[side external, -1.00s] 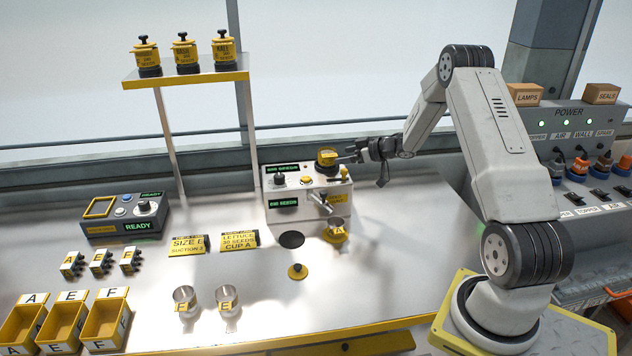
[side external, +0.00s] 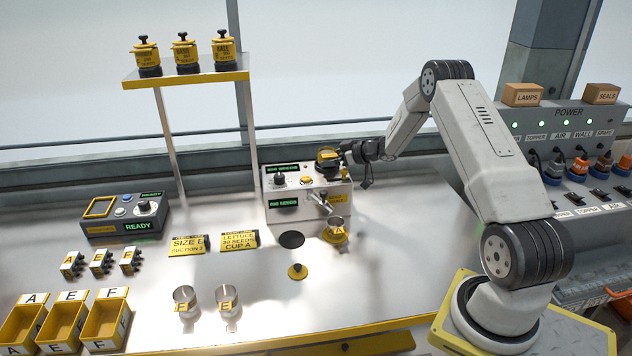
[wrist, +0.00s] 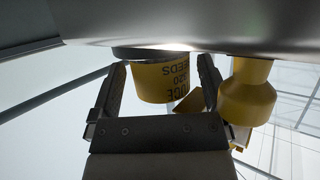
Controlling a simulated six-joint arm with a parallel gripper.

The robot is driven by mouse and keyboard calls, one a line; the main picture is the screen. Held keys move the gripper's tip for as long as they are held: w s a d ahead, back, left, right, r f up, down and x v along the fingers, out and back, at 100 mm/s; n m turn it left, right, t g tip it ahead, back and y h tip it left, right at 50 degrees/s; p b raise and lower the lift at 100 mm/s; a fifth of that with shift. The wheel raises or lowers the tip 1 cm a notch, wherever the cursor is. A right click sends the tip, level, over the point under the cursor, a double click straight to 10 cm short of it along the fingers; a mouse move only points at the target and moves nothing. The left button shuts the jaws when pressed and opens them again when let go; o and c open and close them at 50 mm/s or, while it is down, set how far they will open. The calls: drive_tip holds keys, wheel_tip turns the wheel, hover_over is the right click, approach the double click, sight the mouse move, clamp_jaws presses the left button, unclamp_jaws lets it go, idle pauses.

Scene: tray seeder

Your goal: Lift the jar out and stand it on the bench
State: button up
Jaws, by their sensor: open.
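The jar (side external: 327,160), dark with a yellow label band, sits upright in the top of the white seeder unit (side external: 335,195). It also shows upside down in the wrist view (wrist: 165,82), with part of its seed label visible. My gripper (side external: 343,154) is at the jar's right side in the side view. In the wrist view my gripper (wrist: 162,75) is open, with one finger on each side of the jar. I cannot tell whether either finger touches it.
A yellow knobbed part (wrist: 247,95) is close beside one finger. A cup (side external: 336,226) stands under the unit's spout. A dark round spot (side external: 291,240) and a yellow lid (side external: 297,271) lie in front. Two clear cups (side external: 185,298) stand further forward. The bench's right side is open.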

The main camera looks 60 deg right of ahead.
sight(320, 150)
drive_tip(key=c, duration=1.2)
drive_tip(key=shift+r, duration=0.2)
drive_tip(key=shift+c, duration=0.2)
drive_tip(key=shift+r, duration=1.4)
drive_tip(key=s+a+r, duration=0.6)
drive_tip(key=s+r, duration=0.4)
drive_tip(key=s, duration=0.2)
drive_tip(key=shift+s+a, duration=0.15)
drive_tip(key=shift+a, duration=0.2)
drive_tip(key=shift+f, duration=0.1)
